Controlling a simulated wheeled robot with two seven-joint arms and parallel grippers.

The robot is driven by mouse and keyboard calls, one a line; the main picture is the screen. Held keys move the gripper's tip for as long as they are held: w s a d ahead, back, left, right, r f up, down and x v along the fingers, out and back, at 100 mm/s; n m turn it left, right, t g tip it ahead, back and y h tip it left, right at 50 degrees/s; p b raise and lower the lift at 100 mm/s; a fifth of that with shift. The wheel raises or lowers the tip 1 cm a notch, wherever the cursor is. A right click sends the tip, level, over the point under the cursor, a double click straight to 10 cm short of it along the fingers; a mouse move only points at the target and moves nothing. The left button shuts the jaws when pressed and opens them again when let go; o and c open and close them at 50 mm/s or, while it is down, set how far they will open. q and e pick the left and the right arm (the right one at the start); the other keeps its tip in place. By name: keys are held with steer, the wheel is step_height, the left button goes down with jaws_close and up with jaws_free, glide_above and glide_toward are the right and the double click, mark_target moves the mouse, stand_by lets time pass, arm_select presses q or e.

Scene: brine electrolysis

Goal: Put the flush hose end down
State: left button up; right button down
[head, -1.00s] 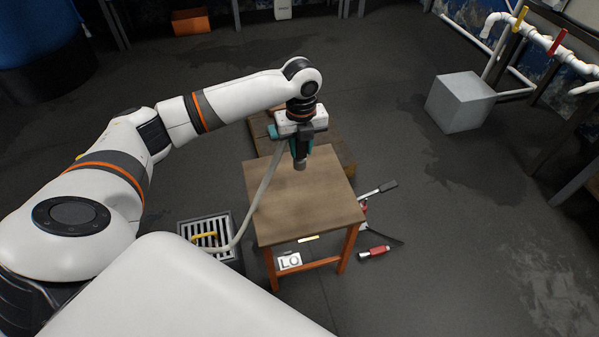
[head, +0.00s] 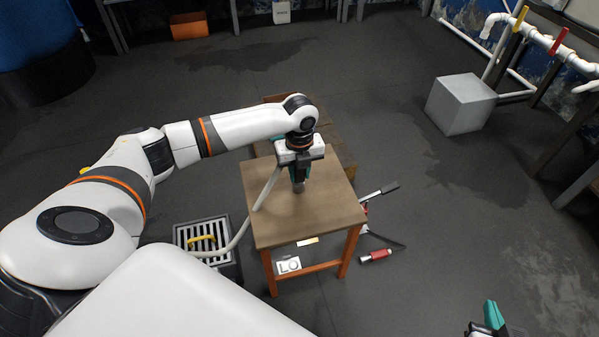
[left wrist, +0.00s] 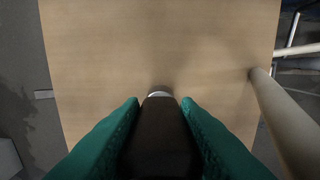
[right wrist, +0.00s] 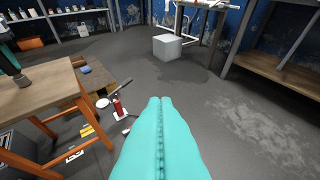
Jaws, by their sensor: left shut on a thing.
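My left gripper (head: 299,173) is over the small wooden table, its teal fingers shut on the flush hose end (left wrist: 158,135). The hose end is a dark nozzle with a pale tip. It points down at the tabletop (head: 325,205); I cannot tell whether it touches. The pale hose (head: 265,190) runs from the gripper over the table's left edge, down toward the floor drain. It also shows at the right of the left wrist view (left wrist: 285,115). My right gripper (right wrist: 160,99) is shut with its teal fingers together and empty, clear of the table; it shows at the head view's bottom right (head: 489,312).
A grated floor drain (head: 226,262) with a yellow piece on it lies left of the table. A red-handled tool (head: 376,255) lies right of the table. A grey block (head: 460,105) stands near white pipes (head: 535,37). The tabletop around the nozzle is bare.

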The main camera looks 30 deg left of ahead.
arm_select(q)
steer(key=shift+f, duration=0.1)
steer(key=o, duration=1.1)
arm_select(e)
steer(key=shift+s+f, duration=0.1)
arm_select(q)
steer(key=shift+r, duration=0.35)
step_height(320, 180, up, 6)
steer(key=shift+f+p, duration=0.1)
steer(key=shift+p, duration=1.15)
step_height(320, 180, up, 5)
steer(key=shift+f+p, duration=0.1)
steer(key=shift+p, duration=0.7)
steer(key=shift+r, duration=0.5)
arm_select(e)
steer(key=s+d+f+g+h, duration=0.1)
steer(key=s+d+f+g, duration=0.1)
steer(key=s+g, duration=0.2)
steer(key=s+d+f+g+h, duration=0.1)
steer(key=s+d+f+g, duration=0.1)
steer(key=s, duration=0.5)
steer(key=f+g, duration=0.1)
steer(key=g, duration=0.1)
steer(key=shift+s+g, duration=0.3)
steer(key=shift+s, duration=0.1)
